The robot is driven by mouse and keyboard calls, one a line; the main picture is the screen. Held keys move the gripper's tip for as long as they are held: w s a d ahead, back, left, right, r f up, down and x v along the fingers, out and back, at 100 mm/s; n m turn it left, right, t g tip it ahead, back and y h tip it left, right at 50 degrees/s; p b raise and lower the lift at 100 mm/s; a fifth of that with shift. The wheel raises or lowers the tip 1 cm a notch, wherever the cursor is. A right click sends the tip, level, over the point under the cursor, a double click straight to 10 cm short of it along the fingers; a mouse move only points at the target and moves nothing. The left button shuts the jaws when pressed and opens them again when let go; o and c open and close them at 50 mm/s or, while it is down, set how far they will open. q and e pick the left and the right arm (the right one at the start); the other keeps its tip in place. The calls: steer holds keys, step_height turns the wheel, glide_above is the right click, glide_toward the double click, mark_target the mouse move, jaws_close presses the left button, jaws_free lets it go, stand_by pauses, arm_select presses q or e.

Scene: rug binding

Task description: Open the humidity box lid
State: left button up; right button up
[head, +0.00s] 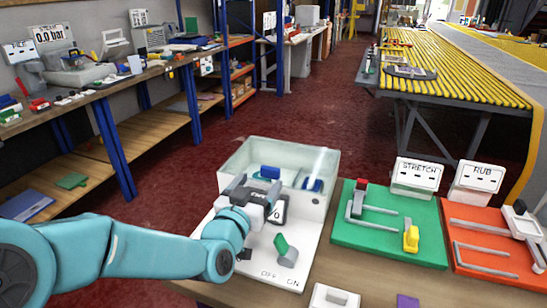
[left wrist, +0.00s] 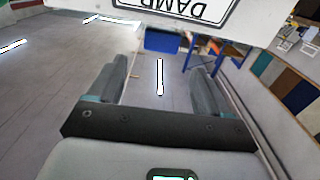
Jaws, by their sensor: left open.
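The humidity box (head: 325,195) is a pale, see-through box on a white base board at the front of the bench. Its clear top (head: 290,152) looks closed, though its edges are hard to make out. A blue block (head: 269,172) shows at the box just beyond my left gripper (head: 262,190). In the left wrist view, my left gripper (left wrist: 160,85) is open with nothing between its fingers. My gripper hides part of the box front. My right gripper is not in view.
A green lever (head: 283,246) with OFF and ON marks stands in front of the box. A green STRETCH board (head: 385,240) and an orange RUB board (head: 480,250) lie to the right. Shelving (head: 120,120) stands at left; red floor lies behind.

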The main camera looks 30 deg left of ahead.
mark_target(269, 169)
arm_select(q)
steer(key=p+x, duration=0.1)
steer(key=x, duration=0.8)
steer(key=shift+w+a, duration=0.15)
steer(key=shift+w, duration=0.1)
steer(key=c, duration=1.4)
